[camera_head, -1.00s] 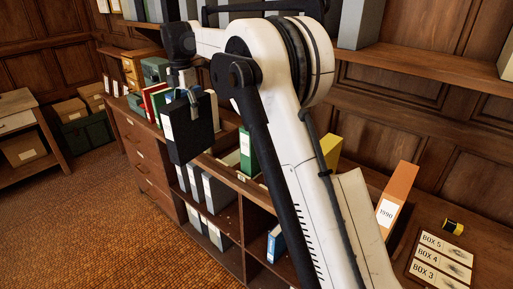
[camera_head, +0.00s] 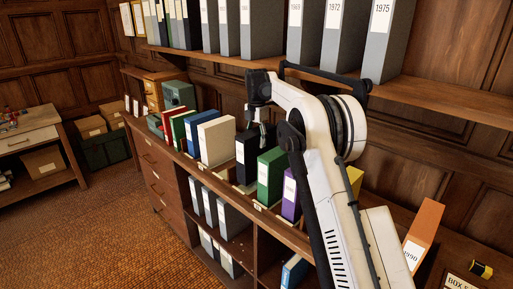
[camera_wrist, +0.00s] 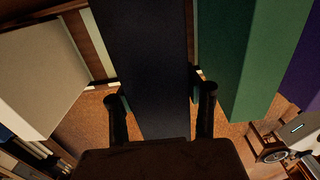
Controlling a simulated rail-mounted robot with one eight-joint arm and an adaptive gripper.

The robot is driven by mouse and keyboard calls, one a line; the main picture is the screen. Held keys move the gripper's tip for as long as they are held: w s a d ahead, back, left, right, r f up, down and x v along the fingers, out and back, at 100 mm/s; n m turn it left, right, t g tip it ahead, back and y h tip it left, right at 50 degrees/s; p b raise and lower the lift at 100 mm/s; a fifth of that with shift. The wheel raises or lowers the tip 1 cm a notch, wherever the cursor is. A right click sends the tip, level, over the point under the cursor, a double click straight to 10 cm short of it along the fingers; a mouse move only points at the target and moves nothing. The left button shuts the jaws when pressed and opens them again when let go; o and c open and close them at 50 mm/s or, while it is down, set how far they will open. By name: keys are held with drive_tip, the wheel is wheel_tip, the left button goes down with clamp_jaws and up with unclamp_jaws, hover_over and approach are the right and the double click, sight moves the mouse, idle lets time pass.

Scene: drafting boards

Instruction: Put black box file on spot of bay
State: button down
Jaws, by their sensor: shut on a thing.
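The black box file (camera_head: 241,158) is upright in the row on the long cabinet top, between a cream file (camera_head: 216,141) and a green file (camera_head: 271,177). My gripper (camera_head: 262,140) is shut on its upper part from above. In the wrist view, the black file (camera_wrist: 155,55) lies between my two fingers (camera_wrist: 161,100), with the green file (camera_wrist: 248,65) close on the right and a wider gap to the cream file on the left. The bay spot under the file is mostly hidden. I cannot tell whether its base touches the surface.
A purple file (camera_head: 291,198) stands beside the green one, and a yellow file (camera_head: 355,178) is partly behind my arm. Red and dark green files stand left of the cream one. An upper shelf (camera_head: 430,92) with grey files overhangs the back. Open cubbies with files are below.

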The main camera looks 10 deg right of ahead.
drive_tip(key=shift+f, duration=1.95)
drive_tip(key=c, duration=1)
unclamp_jaws()
drive_tip(key=shift+o, duration=0.2)
wheel_tip(320, 180, up, 12)
drive_tip(key=shift+r, duration=0.2)
